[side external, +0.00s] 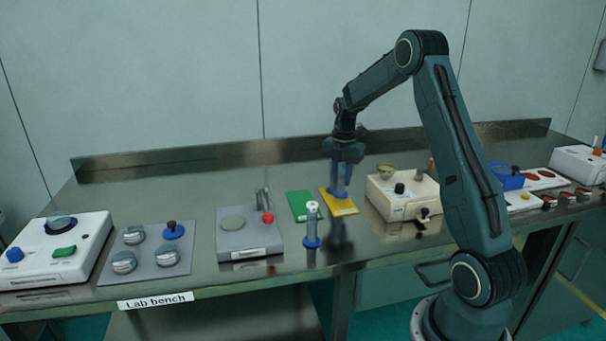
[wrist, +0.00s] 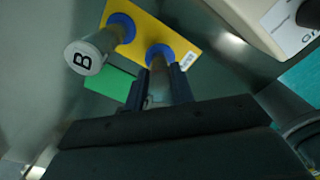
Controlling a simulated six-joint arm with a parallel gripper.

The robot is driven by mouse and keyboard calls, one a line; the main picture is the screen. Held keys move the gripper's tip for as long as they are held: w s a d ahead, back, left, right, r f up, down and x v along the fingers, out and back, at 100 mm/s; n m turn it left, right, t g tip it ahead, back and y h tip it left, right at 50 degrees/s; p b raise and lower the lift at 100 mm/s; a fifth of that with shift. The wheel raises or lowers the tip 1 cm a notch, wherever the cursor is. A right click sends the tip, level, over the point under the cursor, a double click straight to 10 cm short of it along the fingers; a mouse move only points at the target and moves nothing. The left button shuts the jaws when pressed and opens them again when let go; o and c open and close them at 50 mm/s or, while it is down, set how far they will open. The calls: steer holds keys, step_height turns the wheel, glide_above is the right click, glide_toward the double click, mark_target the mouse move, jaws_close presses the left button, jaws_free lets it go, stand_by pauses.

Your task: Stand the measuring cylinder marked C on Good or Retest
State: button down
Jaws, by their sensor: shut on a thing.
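My gripper (side external: 344,160) is shut on a measuring cylinder (wrist: 158,88) with a blue foot. That cylinder is upright over the yellow mat (side external: 346,211), its foot at or very near the mat; contact is unclear. Its mark is hidden by the jaws. A cylinder marked B (wrist: 84,57) stands beside it, its blue foot on the yellow mat (wrist: 185,42). A green mat (side external: 301,206) lies left of the yellow one and shows empty. Another cylinder (side external: 312,226) with a blue foot stands on the bench in front; its mark is unreadable. The mat labels are too small to read.
A cream device (side external: 403,196) with a black knob stands close right of the yellow mat. A grey balance-like unit (side external: 247,233) with a red knob is left of the green mat. A grey tray (side external: 146,252) lies farther left.

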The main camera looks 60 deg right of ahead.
steer(key=shift+f, duration=1.15)
steer(key=shift+f, duration=0.15)
steer(key=c, duration=1.2)
jaws_free()
step_height(320, 180, up, 12)
steer(key=shift+f, duration=0.1)
steer(key=shift+r, duration=0.25)
steer(key=shift+a, duration=0.1)
